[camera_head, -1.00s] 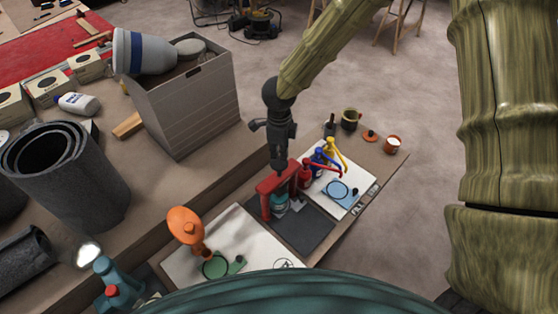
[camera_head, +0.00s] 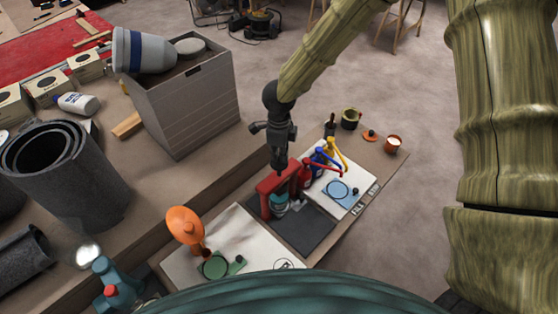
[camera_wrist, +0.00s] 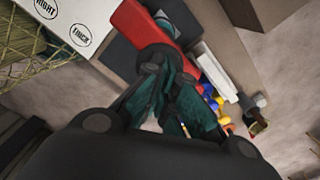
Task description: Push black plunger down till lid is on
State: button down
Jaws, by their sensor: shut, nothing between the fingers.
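A red press frame (camera_head: 276,180) stands on a dark mat, and its red bar also crosses the wrist view (camera_wrist: 138,22). A teal container with a pale band (camera_head: 279,203) sits under the frame. My gripper (camera_head: 279,168) is shut and empty, pointing down over the top of the frame. In the wrist view a round black plunger top (camera_wrist: 157,55) lies right at my fingertips (camera_wrist: 160,68). It looks close to touching, but contact cannot be told. The lid and its seating are too small and hidden to make out.
Red, blue and yellow pumps (camera_head: 322,160) stand just right of the press. An orange disc on a stand (camera_head: 185,226) is at left. A tall grey box (camera_head: 190,105) stands behind left. The dark mat (camera_head: 303,232) is clear in front of the press.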

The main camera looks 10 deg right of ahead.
aim_at(279, 165)
jog(key=shift+f+b, duration=0.6)
jog(key=shift+f, duration=1.35)
jog(key=shift+f+b, duration=0.3)
jog(key=shift+f, duration=0.35)
dwell(0.4)
dwell(0.4)
jog(key=shift+r+p, duration=5.1)
jog(key=shift+r, duration=0.45)
